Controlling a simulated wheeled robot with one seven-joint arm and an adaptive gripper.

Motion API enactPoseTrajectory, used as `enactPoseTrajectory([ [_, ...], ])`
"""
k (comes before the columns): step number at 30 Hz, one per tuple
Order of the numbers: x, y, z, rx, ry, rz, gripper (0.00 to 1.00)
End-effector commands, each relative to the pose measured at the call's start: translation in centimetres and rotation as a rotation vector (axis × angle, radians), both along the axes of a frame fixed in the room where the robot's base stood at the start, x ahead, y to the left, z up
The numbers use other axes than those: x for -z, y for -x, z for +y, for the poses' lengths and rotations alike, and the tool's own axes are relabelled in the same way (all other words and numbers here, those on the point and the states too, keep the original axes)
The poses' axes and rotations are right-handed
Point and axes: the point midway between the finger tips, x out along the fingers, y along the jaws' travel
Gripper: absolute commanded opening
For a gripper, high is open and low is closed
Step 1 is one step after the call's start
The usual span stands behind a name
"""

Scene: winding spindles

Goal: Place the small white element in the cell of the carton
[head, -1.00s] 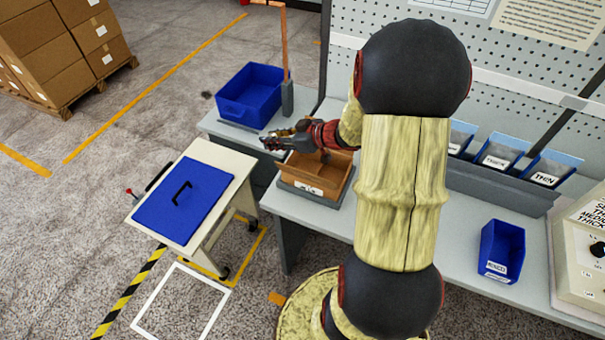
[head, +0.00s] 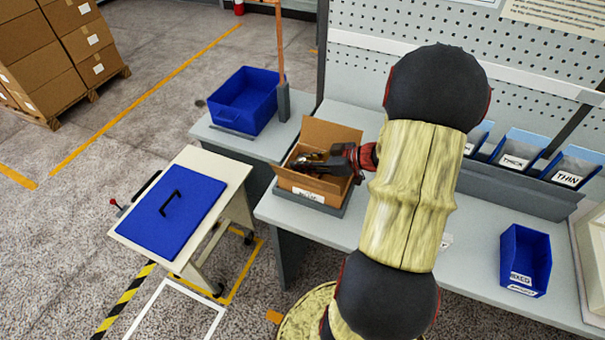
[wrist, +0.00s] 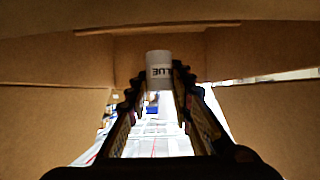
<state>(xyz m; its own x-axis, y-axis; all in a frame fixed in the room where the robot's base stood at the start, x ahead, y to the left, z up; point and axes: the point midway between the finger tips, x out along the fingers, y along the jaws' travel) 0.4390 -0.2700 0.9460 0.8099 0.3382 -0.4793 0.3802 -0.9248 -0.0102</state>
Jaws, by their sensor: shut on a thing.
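The small white element (wrist: 159,66) is a short white cylinder with dark lettering, seen in the wrist view at the tips of my gripper (wrist: 159,84). The fingers are shut on it from both sides. The brown open carton (head: 342,134) stands on a grey base on the bench, with its flap raised at the back. In the head view my gripper (head: 306,161) is at the carton's opening, pointing left. Brown carton walls (wrist: 55,120) surround the fingers in the wrist view. The element and the carton's cells are too small or hidden to make out in the head view.
A blue bin (head: 245,100) stands behind and left of the carton, beside an upright orange post (head: 281,50). Another blue bin (head: 525,260) is at the right on the bench.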

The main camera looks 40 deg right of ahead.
Motion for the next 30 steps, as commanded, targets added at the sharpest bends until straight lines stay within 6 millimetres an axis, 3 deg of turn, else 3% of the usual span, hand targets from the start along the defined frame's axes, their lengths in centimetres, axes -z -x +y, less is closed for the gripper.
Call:
enactPoseTrajectory([
  [7,4.0,0.0,0.0,0.0,-0.002,0.001,0.0],
  [19,4.2,0.0,0.0,0.0,-0.002,0.001,0.0],
  [20,4.3,0.0,0.0,0.0,-0.002,0.001,0.23],
  [30,4.3,0.0,0.0,0.0,-0.001,0.0,0.41],
])
